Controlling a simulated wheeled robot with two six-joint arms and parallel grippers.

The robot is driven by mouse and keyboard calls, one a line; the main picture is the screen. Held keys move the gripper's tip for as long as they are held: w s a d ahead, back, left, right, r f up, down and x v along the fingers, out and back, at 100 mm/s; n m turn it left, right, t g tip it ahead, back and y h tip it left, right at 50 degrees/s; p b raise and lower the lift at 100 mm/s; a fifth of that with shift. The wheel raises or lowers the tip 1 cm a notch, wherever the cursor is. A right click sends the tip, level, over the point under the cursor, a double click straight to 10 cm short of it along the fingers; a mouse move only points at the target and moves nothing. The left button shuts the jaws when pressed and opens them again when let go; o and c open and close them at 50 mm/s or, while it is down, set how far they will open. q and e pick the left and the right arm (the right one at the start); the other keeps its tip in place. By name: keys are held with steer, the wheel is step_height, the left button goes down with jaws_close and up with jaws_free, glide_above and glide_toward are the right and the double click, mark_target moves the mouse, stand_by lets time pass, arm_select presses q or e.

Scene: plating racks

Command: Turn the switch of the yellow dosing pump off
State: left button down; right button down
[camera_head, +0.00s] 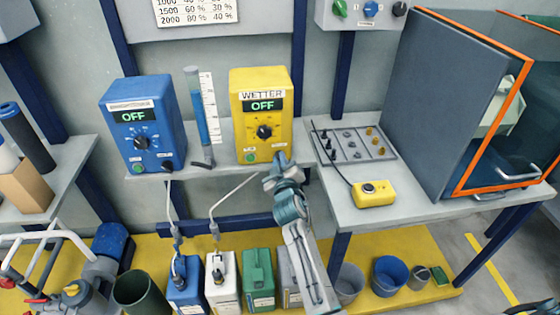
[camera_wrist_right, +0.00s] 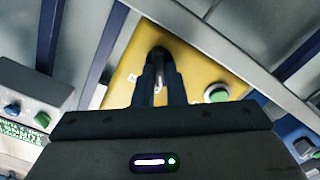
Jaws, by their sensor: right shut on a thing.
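The yellow dosing pump (camera_head: 285,105), labelled WETTER, stands on the shelf. Its display (camera_head: 262,105) reads OFF. A black dial (camera_head: 264,131) sits mid-front and a green button (camera_head: 251,157) at lower left. My right gripper (camera_head: 279,159) is at the pump's lower right front. In the right wrist view the yellow front (camera_wrist_right: 205,75) lies ahead and my right gripper (camera_wrist_right: 163,80) is shut on the dark switch knob (camera_wrist_right: 158,55). The green button (camera_wrist_right: 217,93) is beside it. The fingers hide part of the switch, so its setting is unclear. My left gripper is not in view.
A blue pump (camera_head: 143,110), also showing OFF, stands left of it, with a measuring tube (camera_head: 199,105) between. Canisters and buckets stand below.

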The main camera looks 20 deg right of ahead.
steer(key=shift+r, duration=0.15)
steer(key=c, duration=1.5)
jaws_free()
steer(key=shift+w, duration=0.1)
